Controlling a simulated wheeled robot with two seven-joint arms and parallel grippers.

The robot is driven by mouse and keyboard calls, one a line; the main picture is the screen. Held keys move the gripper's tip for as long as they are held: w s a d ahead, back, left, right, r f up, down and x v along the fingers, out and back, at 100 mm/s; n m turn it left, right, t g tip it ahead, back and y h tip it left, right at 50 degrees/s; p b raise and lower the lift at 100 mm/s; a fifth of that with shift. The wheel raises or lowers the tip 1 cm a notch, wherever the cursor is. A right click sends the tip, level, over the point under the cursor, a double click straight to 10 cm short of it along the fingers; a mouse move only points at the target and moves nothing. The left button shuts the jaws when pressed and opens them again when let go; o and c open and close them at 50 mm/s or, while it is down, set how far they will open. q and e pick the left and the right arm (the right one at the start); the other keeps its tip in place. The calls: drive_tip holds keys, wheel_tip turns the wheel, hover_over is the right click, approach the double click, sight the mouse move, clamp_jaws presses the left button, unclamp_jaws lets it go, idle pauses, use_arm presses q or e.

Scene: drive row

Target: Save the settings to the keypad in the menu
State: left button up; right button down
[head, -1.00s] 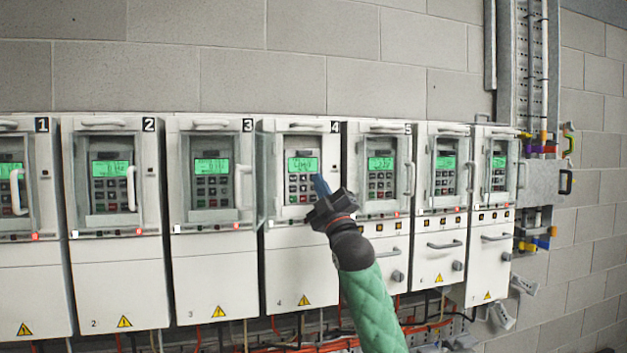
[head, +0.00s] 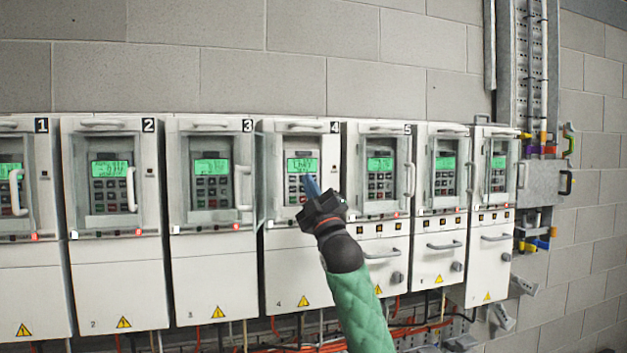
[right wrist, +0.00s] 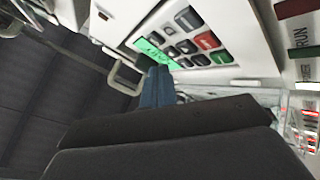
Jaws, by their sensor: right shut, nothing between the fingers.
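The keypad (head: 294,183) is on the drive marked 4 (head: 290,270), under a lit green screen (head: 302,165) with dark text too small to read surely. Its cover stands open at the left. My right gripper (head: 311,184) is shut and empty, its blue fingertips in front of the keypad's right part, hiding some keys. In the right wrist view the blue fingers (right wrist: 157,86) point up at the keypad (right wrist: 190,43), just beside the green screen (right wrist: 158,52). I cannot tell whether they touch a key. My left gripper is not in view.
Similar drives stand in a row on both sides, such as the one marked 3 (head: 208,270) and the one marked 2 (head: 115,280). Handles stick out of their covers. Orange cables (head: 415,331) run below. The block wall above is bare.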

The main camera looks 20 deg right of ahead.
drive_tip(key=shift+w, duration=0.4)
drive_tip(key=shift+w, duration=0.4)
idle(0.8)
drive_tip(key=shift+s, duration=0.1)
drive_tip(key=shift+s+a+b, duration=0.2)
drive_tip(key=shift+s+b, duration=0.15)
drive_tip(key=shift+b, duration=0.05)
drive_tip(key=shift+w+r, duration=0.1)
drive_tip(key=shift+w, duration=0.05)
idle(1.0)
